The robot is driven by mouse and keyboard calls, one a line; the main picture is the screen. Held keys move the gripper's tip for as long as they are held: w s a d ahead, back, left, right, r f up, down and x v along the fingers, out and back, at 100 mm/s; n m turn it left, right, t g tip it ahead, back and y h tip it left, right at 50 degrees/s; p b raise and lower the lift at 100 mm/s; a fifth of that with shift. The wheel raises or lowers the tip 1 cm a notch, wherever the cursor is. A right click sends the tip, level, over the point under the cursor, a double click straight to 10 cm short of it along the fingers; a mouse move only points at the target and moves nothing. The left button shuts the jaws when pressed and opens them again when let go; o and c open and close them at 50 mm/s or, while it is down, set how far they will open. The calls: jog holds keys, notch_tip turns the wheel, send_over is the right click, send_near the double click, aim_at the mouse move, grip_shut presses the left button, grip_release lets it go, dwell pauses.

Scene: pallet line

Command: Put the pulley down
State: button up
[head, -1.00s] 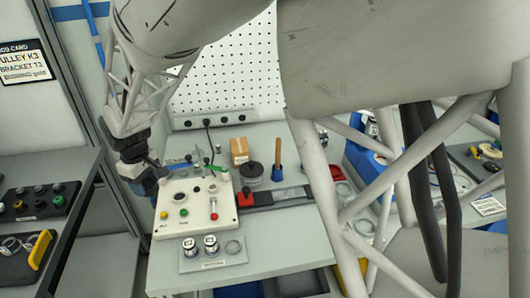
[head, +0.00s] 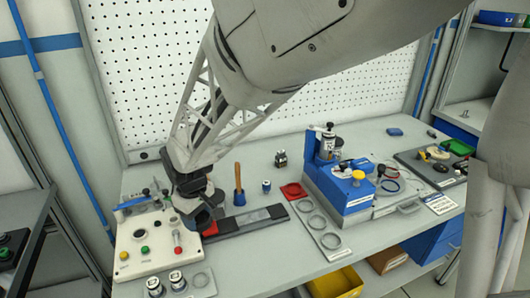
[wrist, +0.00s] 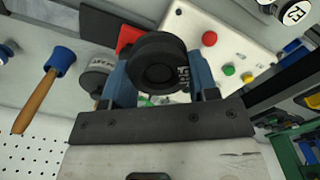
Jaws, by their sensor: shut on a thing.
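The black round pulley (wrist: 158,62), with pale lettering on its side, is between the two blue fingers of my gripper (wrist: 160,80) in the wrist view. My gripper is shut on it. In the head view my gripper (head: 196,205) is low over the bench, at the back right of the white button panel (head: 135,248). The dark pulley (head: 203,217) shows under it there, close to the red end of a dark bar. I cannot tell whether the pulley touches anything below.
A grey labelled cylinder (wrist: 97,75) stands near my fingers, with a blue-headed mallet (wrist: 45,85) beyond it. In the head view, the dark bar (head: 248,219), a plate with rings (head: 333,256) and a blue machine (head: 345,202) lie to the right. The front middle of the bench is clear.

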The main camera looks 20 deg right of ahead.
jog(key=s+d+f+m, duration=0.3)
jog(key=s+d, duration=0.7)
jog(key=s, duration=0.1)
jog(key=s+d+f+m, duration=0.3)
jog(key=s+d+m, duration=0.1)
jog(key=s+d, duration=0.6)
jog(key=shift+s+d, duration=0.2)
jog(key=shift+s, duration=0.6)
jog(key=shift+w, duration=0.1)
send_over(289, 244)
jog(key=shift+f, duration=0.75)
jog(key=shift+f, duration=1.75)
jog(key=shift+f, duration=0.2)
